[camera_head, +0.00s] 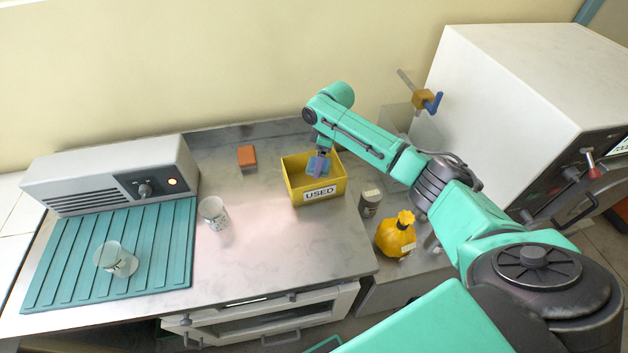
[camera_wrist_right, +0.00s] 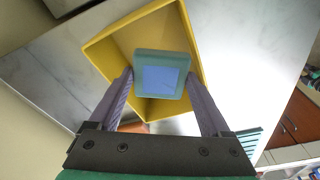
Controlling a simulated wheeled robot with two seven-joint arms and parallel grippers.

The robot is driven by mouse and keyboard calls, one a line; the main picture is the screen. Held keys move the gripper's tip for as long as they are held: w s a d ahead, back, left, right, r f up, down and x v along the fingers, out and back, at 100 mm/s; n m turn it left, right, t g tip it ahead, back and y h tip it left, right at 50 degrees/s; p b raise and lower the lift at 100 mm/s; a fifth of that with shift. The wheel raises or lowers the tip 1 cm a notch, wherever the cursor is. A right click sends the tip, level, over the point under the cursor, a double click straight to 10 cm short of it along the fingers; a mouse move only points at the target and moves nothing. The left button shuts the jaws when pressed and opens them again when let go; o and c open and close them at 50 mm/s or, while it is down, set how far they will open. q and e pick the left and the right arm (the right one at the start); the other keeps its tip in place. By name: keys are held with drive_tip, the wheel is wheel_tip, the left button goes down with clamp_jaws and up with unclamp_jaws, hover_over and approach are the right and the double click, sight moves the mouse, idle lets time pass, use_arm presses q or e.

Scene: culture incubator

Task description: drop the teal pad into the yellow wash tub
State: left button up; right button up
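The yellow wash tub (camera_head: 298,191), with a "USED" label on its front, stands on the metal bench near the middle of the head view. My right gripper (camera_head: 319,164) points down over the tub's opening. The teal pad (camera_head: 311,162) is between its fingertips. In the right wrist view the pad (camera_wrist_right: 162,74), with a blue square face, sits between the two purple fingers (camera_wrist_right: 161,76), which appear to touch its sides. The tub (camera_wrist_right: 100,45) lies behind it. The pad's height above the tub floor is hard to tell. My left gripper is not in view.
An orange block (camera_head: 247,156) lies left of the tub. A patterned cup (camera_head: 213,213) stands on the bench; another glass (camera_head: 115,259) is on the teal ribbed mat (camera_head: 165,245).

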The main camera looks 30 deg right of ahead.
drive_tip(key=shift+o, duration=0.9)
wheel_tip(320, 180, up, 14)
drive_tip(key=s+d+b, duration=0.1)
drive_tip(key=b, duration=0.2)
drive_tip(key=shift+s+d+r, duration=0.25)
drive_tip(key=shift+d, duration=0.1)
